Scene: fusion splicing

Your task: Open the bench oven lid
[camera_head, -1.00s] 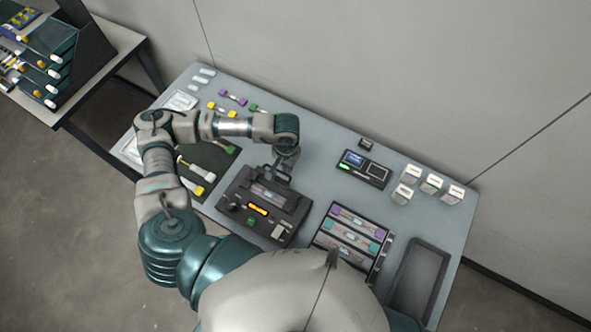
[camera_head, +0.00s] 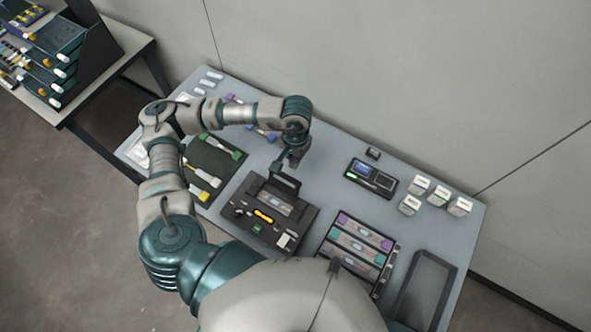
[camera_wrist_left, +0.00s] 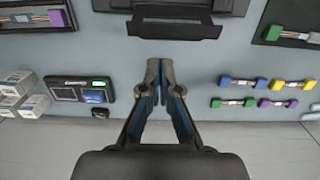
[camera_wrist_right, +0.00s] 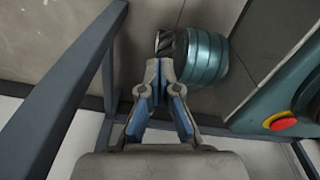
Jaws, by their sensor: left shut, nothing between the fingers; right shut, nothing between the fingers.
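The bench oven (camera_head: 295,229) is a black box with an orange display, in the middle of the workbench. Its lid (camera_head: 285,183) stands raised at the rear edge, and a chamber with a pale strip shows in front of it. In the left wrist view the lid (camera_wrist_left: 170,29) is a dark panel at the top. My left gripper (camera_head: 292,163) is just behind the lid, shut and empty. In its wrist view the left fingertips (camera_wrist_left: 160,64) look apart from the lid. My right gripper (camera_wrist_right: 159,66) is shut and empty, away from the oven.
A tray of purple and teal pieces (camera_head: 339,264) lies right of the oven, and a dark mat (camera_head: 220,146) lies left. A small device with a screen (camera_head: 383,182) and white boxes (camera_head: 438,196) stand behind right. The right wrist view shows a red button (camera_wrist_right: 283,124).

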